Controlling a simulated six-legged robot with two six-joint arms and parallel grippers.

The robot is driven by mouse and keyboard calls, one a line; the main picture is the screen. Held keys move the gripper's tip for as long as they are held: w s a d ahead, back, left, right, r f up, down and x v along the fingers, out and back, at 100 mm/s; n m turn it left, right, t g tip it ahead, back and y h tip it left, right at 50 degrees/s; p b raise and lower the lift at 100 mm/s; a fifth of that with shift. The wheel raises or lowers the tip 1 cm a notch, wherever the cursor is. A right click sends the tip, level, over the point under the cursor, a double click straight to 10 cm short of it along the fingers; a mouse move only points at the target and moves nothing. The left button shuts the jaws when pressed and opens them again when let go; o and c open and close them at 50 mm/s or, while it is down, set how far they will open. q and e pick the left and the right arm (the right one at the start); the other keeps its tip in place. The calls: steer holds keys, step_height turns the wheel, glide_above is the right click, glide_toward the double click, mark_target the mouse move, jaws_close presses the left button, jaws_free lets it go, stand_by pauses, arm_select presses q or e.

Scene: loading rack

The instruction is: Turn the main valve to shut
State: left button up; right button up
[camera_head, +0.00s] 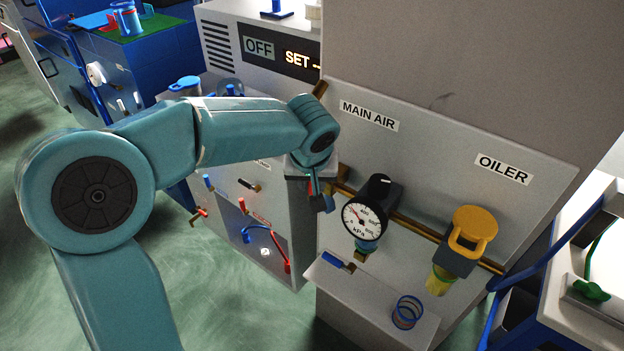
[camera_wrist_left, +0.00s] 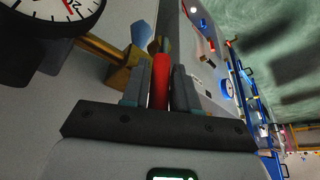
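The main valve sits on the brass pipe below the MAIN AIR label (camera_head: 369,115), mostly hidden behind my left wrist in the head view. In the left wrist view its red handle (camera_wrist_left: 161,80) lies between the two fingers of my left gripper (camera_wrist_left: 160,88), which is close in on both sides and looks shut on it. The brass fitting (camera_wrist_left: 122,76) is just left of the handle. In the head view my left gripper (camera_head: 321,190) is at the left end of the pipe, beside the gauge. My right gripper is not in view.
A round kPa gauge (camera_head: 364,219) stands right of the gripper. A yellow-topped oiler (camera_head: 472,232) is further right. A grey panel with small coloured levers (camera_head: 266,252) stands left of the pipe.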

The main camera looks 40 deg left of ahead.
arm_select(q)
steer(key=shift+o, duration=0.7)
steer(key=shift+r, duration=0.3)
steer(key=v, duration=1.5)
steer(key=shift+s+r, duration=0.25)
steer(key=shift+r, duration=0.05)
steer(key=shift+d, duration=0.1)
